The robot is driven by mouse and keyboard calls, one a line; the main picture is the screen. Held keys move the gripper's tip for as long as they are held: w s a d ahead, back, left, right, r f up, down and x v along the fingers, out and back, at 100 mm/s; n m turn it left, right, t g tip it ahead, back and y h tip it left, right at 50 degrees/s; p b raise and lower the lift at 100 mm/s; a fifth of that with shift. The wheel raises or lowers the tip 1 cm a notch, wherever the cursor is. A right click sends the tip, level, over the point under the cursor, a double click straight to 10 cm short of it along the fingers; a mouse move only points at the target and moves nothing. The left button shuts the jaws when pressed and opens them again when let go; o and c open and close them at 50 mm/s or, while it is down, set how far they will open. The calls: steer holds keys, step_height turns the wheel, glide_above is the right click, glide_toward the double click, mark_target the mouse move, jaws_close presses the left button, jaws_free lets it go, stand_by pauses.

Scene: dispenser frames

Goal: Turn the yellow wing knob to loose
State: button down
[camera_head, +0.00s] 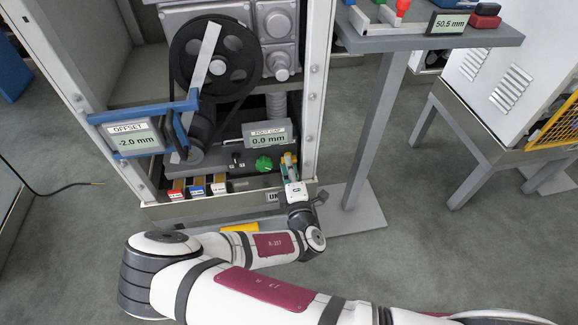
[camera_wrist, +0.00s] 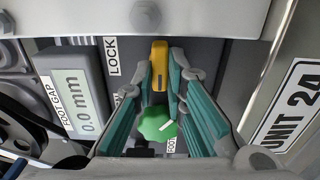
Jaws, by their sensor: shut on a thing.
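The yellow wing knob (camera_wrist: 159,66) is upright in the upper middle of the wrist view, beside a "LOCK" label (camera_wrist: 111,56). My gripper (camera_wrist: 161,80) has its two teal fingers closed on either side of the knob's wing, gripping it. In the head view my gripper (camera_head: 288,163) reaches into the lower right of the machine frame, and the knob is mostly hidden there. Which way the knob points relative to a loose mark cannot be told.
A green knob (camera_wrist: 157,123) lies just beside my fingers; it also shows in the head view (camera_head: 264,164). The foot gap display (camera_wrist: 77,102) reads 0.0 mm; the offset display (camera_head: 130,138) reads -2.0 mm. The frame's right post (camera_head: 315,90) stands close to my gripper.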

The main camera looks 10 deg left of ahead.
steer(key=shift+s+f, duration=0.1)
steer(key=shift+f, duration=0.05)
steer(key=c, duration=1.9)
jaws_free()
steer(key=v, duration=0.7)
steer(key=shift+s, duration=0.25)
steer(key=shift+d, duration=0.1)
